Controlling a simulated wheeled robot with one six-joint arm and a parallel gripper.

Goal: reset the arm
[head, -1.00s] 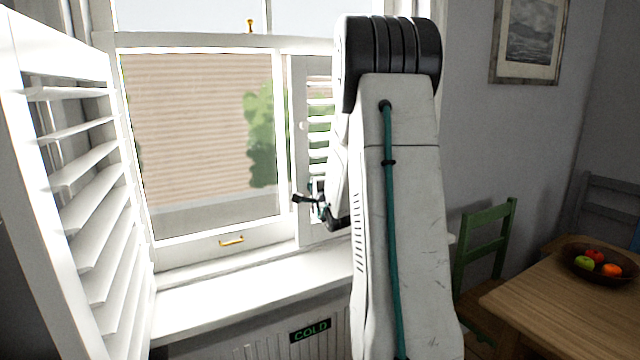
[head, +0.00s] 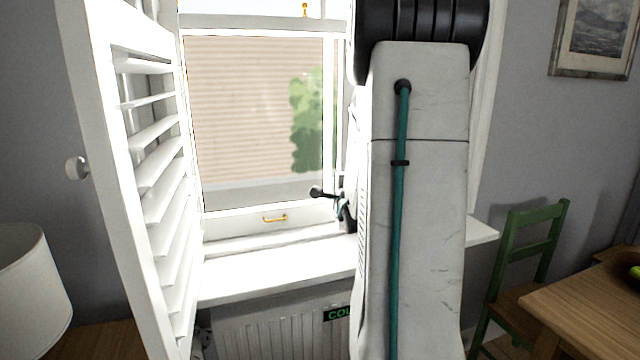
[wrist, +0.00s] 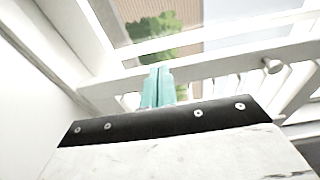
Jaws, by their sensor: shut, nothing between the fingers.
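My arm stands upright in the middle right of the head view, in front of the window, and its upper end is cut off by the top edge. My gripper shows in the wrist view (wrist: 158,86) as two teal fingers pressed together with nothing between them. A white shutter panel with a round knob is beyond the fingers in that view. In the head view my gripper is mostly hidden behind the arm. Only a small dark and teal part of my wrist end shows at the arm's left, in front of the window.
An open louvred shutter (head: 150,150) with a knob stands close on the left, beside a lampshade (head: 30,285). The window (head: 255,110) is above a bare white sill (head: 275,272) and a radiator (head: 270,330). A green chair (head: 530,245) and wooden table (head: 590,310) are at right.

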